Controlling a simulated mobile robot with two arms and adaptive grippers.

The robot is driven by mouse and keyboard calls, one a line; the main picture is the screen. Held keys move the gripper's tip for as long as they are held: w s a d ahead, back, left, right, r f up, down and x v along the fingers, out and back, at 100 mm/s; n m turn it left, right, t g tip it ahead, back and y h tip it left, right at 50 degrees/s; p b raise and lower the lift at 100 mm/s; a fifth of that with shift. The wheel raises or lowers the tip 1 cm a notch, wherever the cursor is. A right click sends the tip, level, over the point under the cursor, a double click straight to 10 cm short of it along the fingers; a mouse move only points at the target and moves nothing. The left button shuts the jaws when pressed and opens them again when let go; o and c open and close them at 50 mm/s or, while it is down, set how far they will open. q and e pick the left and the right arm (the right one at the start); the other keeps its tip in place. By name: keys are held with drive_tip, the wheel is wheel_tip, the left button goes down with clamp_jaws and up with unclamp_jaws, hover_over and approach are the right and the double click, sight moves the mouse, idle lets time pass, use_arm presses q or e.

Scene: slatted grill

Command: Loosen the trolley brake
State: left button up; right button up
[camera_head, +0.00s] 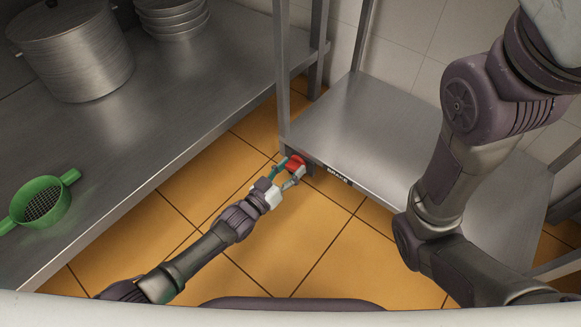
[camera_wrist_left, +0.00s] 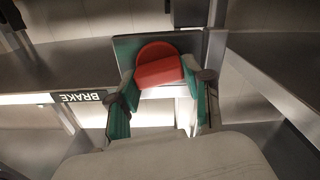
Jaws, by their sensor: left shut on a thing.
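The trolley (camera_head: 360,125) is a grey metal shelf unit on the tiled floor, with a "BRAKE" label (camera_head: 338,176) on its front edge; the label also shows upside down in the left wrist view (camera_wrist_left: 80,97). A red brake knob (camera_head: 296,162) sits at the trolley's near left corner, left of the label. My left gripper (camera_head: 287,170) is shut on the red knob. In the left wrist view the knob (camera_wrist_left: 160,68) lies between its two green-padded fingers. My right arm crosses the right side of the head view; its gripper is out of view.
A steel counter (camera_head: 130,130) runs along the left, with a large pot (camera_head: 72,50), stacked metal bowls (camera_head: 173,18) and a green strainer (camera_head: 42,203) on it. Orange floor tiles (camera_head: 310,235) lie clear in front of the trolley. A trolley post (camera_head: 281,70) rises close behind the knob.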

use_arm(q)
drive_tip(key=n, duration=0.2)
drive_tip(key=shift+n, duration=0.4)
drive_tip(key=n, duration=0.3)
drive_tip(key=shift+a+f+n, duration=0.1)
drive_tip(key=shift+n, duration=0.2)
drive_tip(key=n, duration=0.3)
drive_tip(key=shift+w+n, duration=0.1)
drive_tip(key=shift+n, duration=0.2)
drive_tip(key=shift+a+f+n+b, duration=0.15)
drive_tip(key=shift+n+b, duration=0.35)
drive_tip(key=shift+n, duration=1.4)
drive_tip(key=o, duration=1.2)
drive_tip(key=shift+c, duration=0.2)
drive_tip(key=v, duration=1.2)
